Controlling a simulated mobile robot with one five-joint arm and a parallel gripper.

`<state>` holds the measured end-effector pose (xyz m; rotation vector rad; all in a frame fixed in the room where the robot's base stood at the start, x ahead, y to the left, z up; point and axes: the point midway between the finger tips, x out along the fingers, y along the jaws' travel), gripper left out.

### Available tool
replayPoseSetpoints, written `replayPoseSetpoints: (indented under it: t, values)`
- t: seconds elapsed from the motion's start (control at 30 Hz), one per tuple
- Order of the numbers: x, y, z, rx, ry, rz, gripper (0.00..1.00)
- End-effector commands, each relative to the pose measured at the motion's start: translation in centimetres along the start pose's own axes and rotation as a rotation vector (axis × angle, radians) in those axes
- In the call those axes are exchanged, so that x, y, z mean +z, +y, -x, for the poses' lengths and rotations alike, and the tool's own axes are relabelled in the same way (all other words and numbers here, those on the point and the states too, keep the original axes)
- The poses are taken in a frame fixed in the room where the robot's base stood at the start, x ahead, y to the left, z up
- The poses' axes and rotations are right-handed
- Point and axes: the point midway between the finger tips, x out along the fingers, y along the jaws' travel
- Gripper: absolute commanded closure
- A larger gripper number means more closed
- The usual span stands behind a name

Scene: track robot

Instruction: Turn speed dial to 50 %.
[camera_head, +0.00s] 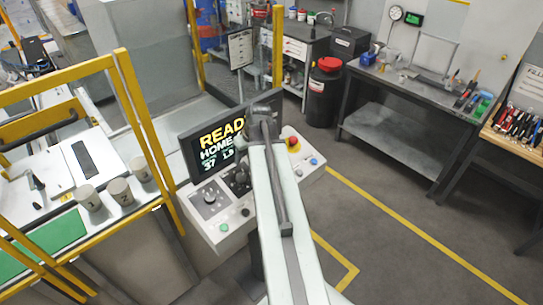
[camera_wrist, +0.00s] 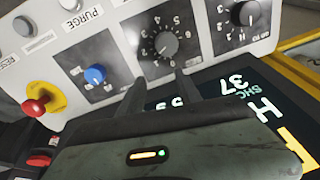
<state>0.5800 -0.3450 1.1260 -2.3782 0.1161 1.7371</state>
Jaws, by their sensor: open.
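The control panel (camera_head: 215,215) stands below my arm in the head view. In the wrist view a black dial (camera_wrist: 160,46) with a ring of white numbers sits just beyond my gripper (camera_wrist: 160,78). The two fingers are apart, point toward this dial, and do not appear to be around it. A second black dial (camera_wrist: 247,13) with a marked scale is at the upper right. I cannot read a speed label on either one, and the pointer settings are too small to tell. In the head view a dial (camera_head: 209,198) shows left of my arm.
A blue knob (camera_wrist: 95,74) and a red emergency stop (camera_wrist: 35,107) on yellow are left of the fingers. A lit screen (camera_wrist: 240,95) lies close on the right. Yellow guard rails (camera_head: 128,85) stand left; a workbench (camera_head: 400,88) is at the back right.

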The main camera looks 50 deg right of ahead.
Motion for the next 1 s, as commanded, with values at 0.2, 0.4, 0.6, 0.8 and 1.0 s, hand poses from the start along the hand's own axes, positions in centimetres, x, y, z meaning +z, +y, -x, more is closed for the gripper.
replayPoseSetpoints:
  t: [0.2, 0.4, 0.6, 0.8, 1.0]
  values:
    - [2.4, 11.0, 2.7, 0.030, 0.090, -0.057, 0.59]
    - [2.9, 12.2, 3.0, 0.036, 0.102, -0.060, 0.59]
    - [2.8, 12.3, 1.1, 0.035, 0.101, -0.059, 0.59]
    - [2.6, 12.5, -2.6, 0.035, 0.100, -0.059, 0.59]
    - [2.2, 12.5, -4.9, 0.035, 0.100, -0.060, 0.59]
